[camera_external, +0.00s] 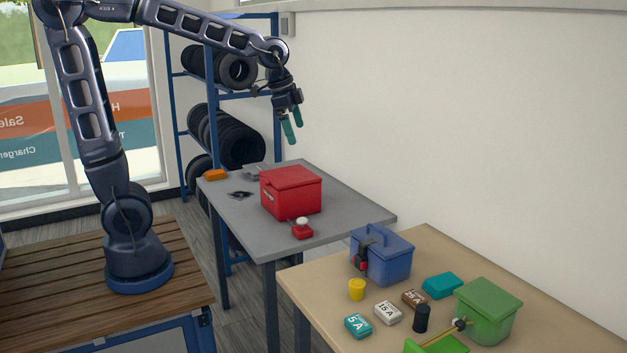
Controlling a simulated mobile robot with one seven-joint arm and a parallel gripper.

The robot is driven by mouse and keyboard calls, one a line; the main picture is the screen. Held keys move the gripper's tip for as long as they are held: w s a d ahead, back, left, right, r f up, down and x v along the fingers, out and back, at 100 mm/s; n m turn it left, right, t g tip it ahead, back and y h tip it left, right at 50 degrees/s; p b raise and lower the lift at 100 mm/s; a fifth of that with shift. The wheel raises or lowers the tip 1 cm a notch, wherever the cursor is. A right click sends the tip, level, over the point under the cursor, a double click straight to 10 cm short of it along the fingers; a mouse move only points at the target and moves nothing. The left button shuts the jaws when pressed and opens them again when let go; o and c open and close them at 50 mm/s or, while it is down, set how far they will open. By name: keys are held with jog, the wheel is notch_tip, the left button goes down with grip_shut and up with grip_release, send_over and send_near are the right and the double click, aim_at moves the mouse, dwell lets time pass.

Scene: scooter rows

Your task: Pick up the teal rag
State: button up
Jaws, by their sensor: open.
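The teal rag (442,285) looks like a flat, folded teal piece. Nothing covers the rag in this view.
The tan table (425,242) also bears a blue box (381,256), a green box (487,311), a yellow cup (356,289), a black cylinder (421,318) and several labelled fuse blocks. A red box (291,192) stands on the grey table (350,205). Tyre racks stand behind.

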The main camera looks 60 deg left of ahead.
jog(key=w+d+f+m, duration=0.3)
jog(key=w+d, duration=0.4)
jog(key=w, duration=0.2)
jog(key=m+g+h, duration=0.4)
jog(key=m, duration=0.5)
send_over(443, 279)
jog(key=a, duration=0.4)
notch_tip(443, 279, down, 24)
jog(key=x, duration=1)
jog(key=shift+w+f, duration=0.35)
jog(key=shift+f, duration=0.1)
jog(key=c, duration=0.7)
